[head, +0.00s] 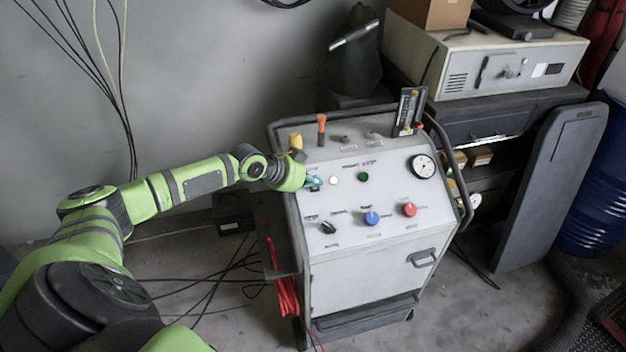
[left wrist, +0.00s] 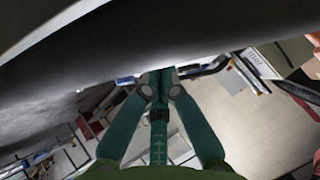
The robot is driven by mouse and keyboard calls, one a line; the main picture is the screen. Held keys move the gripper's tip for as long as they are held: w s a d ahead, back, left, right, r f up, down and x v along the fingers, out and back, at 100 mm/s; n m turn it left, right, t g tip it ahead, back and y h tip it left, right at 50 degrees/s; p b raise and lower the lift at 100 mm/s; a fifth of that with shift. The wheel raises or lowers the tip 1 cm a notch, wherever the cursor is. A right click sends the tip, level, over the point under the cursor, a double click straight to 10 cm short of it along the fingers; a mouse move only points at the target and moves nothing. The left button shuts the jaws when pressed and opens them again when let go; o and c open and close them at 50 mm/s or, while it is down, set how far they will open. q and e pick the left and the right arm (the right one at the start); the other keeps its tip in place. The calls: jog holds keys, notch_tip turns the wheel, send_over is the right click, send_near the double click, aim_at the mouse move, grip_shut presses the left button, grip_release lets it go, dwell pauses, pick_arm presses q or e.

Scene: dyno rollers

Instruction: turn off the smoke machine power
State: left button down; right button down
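The smoke machine appears to be the grey wheeled cabinet (head: 365,268) with a sloped control panel. The panel has a black rotary switch (head: 329,228), a blue knob (head: 372,218), a red knob (head: 409,209), a green button (head: 364,177) and a white button (head: 333,180). The labels are too small to read. My left gripper (head: 315,184) is at the panel's upper left, beside the white button; it hides what lies behind it. In the left wrist view its teal fingers (left wrist: 160,76) come together beside a dark grey surface. Whether they touch it is unclear. My right gripper is not in view.
A dial gauge (head: 423,166) and a yellow cap (head: 296,141) and orange-topped lever (head: 321,124) are on the cabinet's upper part. A side rail frames it. Red hose (head: 285,290) hangs at its left. Cables lie on the floor. A bench with a beige device (head: 487,68) stands behind right.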

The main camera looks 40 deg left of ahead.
pick_arm(q)
jog(key=shift+f, duration=0.1)
jog(key=shift+f+y, duration=0.3)
jog(key=shift+f, duration=0.05)
jog(key=shift+r, duration=0.25)
jog(key=shift+r+p, duration=0.2)
jog(key=shift+p, duration=0.1)
jog(key=shift+r+p, duration=0.4)
jog(key=shift+r, duration=0.15)
